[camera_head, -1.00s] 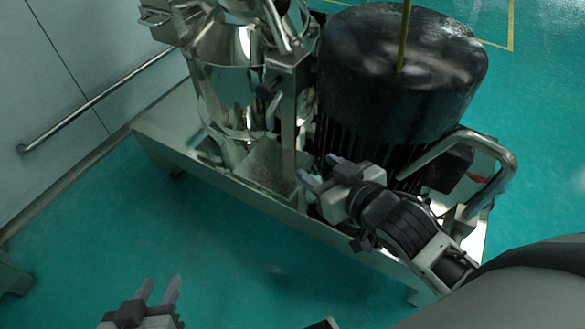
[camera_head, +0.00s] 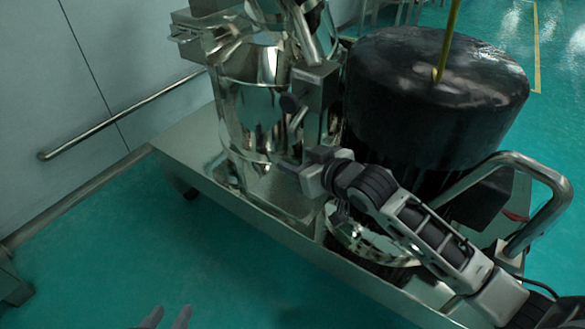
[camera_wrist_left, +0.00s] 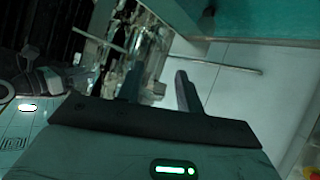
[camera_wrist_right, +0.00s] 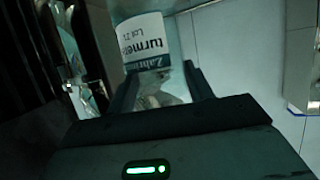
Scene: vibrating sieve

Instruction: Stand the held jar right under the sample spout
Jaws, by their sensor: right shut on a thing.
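The jar (camera_wrist_right: 143,40), clear with a white label reading "turmeric", is between the fingers of my right gripper (camera_wrist_right: 160,88) in the right wrist view. In the head view my right gripper (camera_head: 290,167) is low at the front of the steel machine, above its base plate. I cannot make out the jar clearly there against the shiny metal. A short steel pipe (camera_head: 298,118) with a dark knob, likely the sample spout, hangs just above my right gripper. I cannot tell whether the jar is under its mouth. My left gripper (camera_head: 168,318) is open and empty over the floor.
The polished vessel (camera_head: 250,95) stands behind the pipe. The base plate's front edge (camera_head: 240,205) is bare on the left. Green floor is free in front.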

